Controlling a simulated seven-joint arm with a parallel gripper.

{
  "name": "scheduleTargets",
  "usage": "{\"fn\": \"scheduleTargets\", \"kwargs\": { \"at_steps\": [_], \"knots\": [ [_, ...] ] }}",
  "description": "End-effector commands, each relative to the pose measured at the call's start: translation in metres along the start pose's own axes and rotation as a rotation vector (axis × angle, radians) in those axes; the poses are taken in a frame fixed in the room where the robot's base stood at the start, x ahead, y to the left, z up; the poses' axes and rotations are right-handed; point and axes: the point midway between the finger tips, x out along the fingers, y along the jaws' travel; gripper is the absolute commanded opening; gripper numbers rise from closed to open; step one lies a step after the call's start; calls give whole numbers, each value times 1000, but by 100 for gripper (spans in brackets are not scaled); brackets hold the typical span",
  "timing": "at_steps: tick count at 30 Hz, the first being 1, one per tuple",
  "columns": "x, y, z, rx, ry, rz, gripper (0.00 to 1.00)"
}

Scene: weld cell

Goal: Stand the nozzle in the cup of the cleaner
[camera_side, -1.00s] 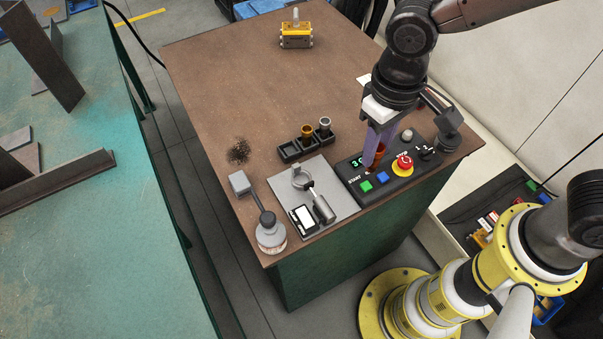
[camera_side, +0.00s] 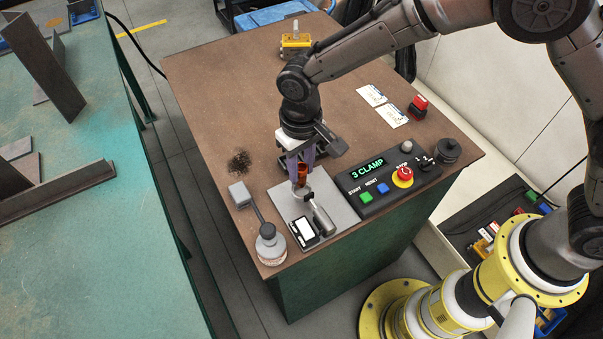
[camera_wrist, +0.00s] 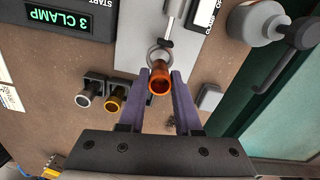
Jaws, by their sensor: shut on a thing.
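My gripper (camera_side: 300,172) has purple fingers shut on a copper-orange nozzle (camera_side: 302,173). The nozzle also shows between the fingertips in the wrist view (camera_wrist: 160,82), its open round end facing the camera. The cleaner is a grey plate (camera_side: 274,208) with a ring-shaped cup and a small cylinder (camera_side: 322,219). The cup (camera_wrist: 158,54) shows in the wrist view as a grey ring just beyond the nozzle, partly covered by it. In the side view the nozzle is at or just above the cup. I cannot tell whether they touch.
A control panel (camera_side: 372,204) reading "3 CLAMP" lies to the right. A black rack (camera_wrist: 96,84) with a brass nozzle (camera_wrist: 115,98) and a silver nozzle (camera_wrist: 84,99) stands close by. A grey-capped bottle (camera_side: 270,245) is at the front left. The back bench top is mostly clear.

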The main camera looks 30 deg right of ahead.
Motion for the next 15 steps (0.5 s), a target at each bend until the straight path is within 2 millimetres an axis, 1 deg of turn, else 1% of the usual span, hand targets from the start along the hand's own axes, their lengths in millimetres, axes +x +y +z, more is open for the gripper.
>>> {"fn": "scheduleTargets", "kwargs": {
  "at_steps": [3, 6, 15],
  "knots": [
    [19, 1, 1, 0, -4, 2, 0],
    [29, 0, 1, 0, -2, 1, 0],
    [30, 0, 1, 0, -1, 0, 0]
  ]
}}
